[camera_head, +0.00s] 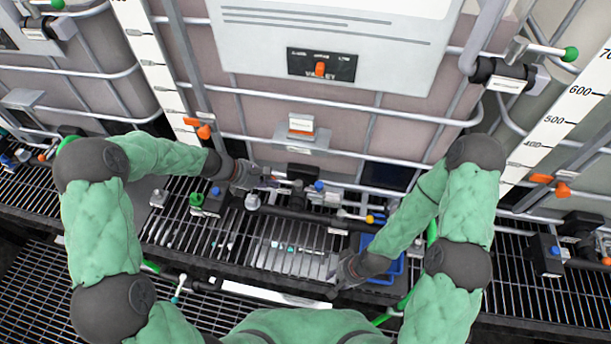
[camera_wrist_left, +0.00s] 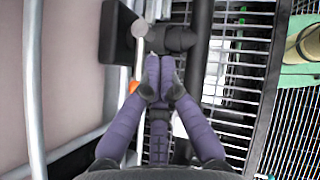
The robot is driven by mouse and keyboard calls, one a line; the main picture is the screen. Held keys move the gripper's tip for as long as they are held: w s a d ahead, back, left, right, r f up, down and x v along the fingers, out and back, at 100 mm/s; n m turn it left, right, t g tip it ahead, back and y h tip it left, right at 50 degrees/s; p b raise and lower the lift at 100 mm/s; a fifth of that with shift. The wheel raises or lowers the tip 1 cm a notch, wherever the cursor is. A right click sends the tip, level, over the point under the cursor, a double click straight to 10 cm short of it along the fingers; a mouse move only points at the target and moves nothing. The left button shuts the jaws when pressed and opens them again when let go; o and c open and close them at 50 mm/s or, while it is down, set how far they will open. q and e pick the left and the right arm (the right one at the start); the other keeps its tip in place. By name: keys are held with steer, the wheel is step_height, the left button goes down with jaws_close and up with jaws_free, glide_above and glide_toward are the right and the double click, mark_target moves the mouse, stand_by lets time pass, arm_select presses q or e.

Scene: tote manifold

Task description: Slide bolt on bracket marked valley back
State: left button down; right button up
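A dark plate (camera_head: 321,66) with an orange knob and lettering that reads VALLEY is on the front of the middle tote. A bracket and slide bolt cannot be told apart clearly among the small fittings below it. My left gripper (camera_head: 268,180) is at these fittings, under the tote's front. In the left wrist view its fingers (camera_wrist_left: 159,68) are together, with their tips close to a black cylindrical fitting (camera_wrist_left: 172,38) and a grey round knob (camera_wrist_left: 140,29). Nothing is visible between them. My right gripper (camera_head: 337,288) is low near the grating's front edge; its fingers are too small to read.
A dark pipe (camera_head: 300,214) runs along the grating below the fittings. A blue tray (camera_head: 396,268) is partly behind my right forearm. Orange handles (camera_head: 200,128) are to the left of the fittings. A tote with a green-tipped lever (camera_head: 570,54) stands at right.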

mark_target(318, 190)
arm_select(q)
steer(key=x, duration=0.9)
steer(key=shift+d+f+b, duration=0.2)
steer(key=shift+d+b, duration=0.05)
steer(key=shift+b, duration=0.15)
steer(key=d, duration=0.3)
steer(key=shift+w+f, duration=0.1)
steer(key=shift+w, duration=0.3)
steer(key=shift+w+d, duration=0.2)
steer(key=shift+d, duration=0.35)
steer(key=shift+d, duration=0.1)
steer(key=d, duration=0.2)
steer(key=s+d+b, duration=0.1)
steer(key=d, duration=0.1)
steer(key=shift+f, duration=0.1)
steer(key=shift+a, duration=0.1)
